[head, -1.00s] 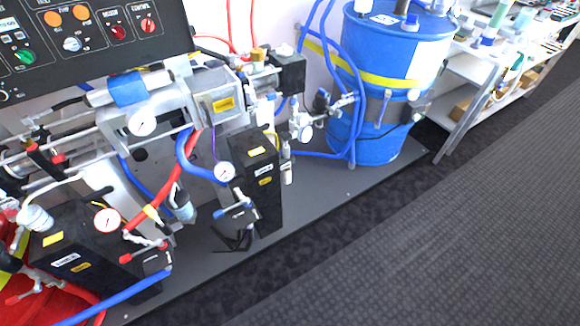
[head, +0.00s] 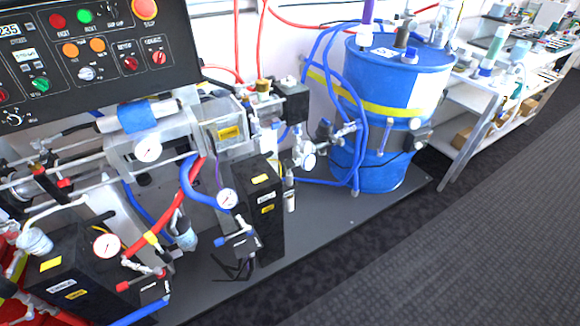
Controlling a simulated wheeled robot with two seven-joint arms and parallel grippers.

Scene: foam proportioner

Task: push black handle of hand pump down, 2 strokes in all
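Neither of my grippers is in the head view. I cannot clearly pick out a hand pump with a black handle. A blue drum (head: 368,160) with a yellow band stands upright on the machine's base plate. Upright fittings stand on its lid, one purple (head: 367,14) and one dark grey (head: 404,30); the frame's top edge cuts off the purple one. Two black labelled blocks with gauges and hoses stand on the machine, one in the middle (head: 264,222) and one at the lower left (head: 80,278).
A control panel (head: 100,85) with coloured buttons and knobs is at the upper left. Blue and red hoses loop around the machine. A white shelf bench (head: 470,105) with bottles stands at the right. The dark carpet (head: 450,260) at the lower right is clear.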

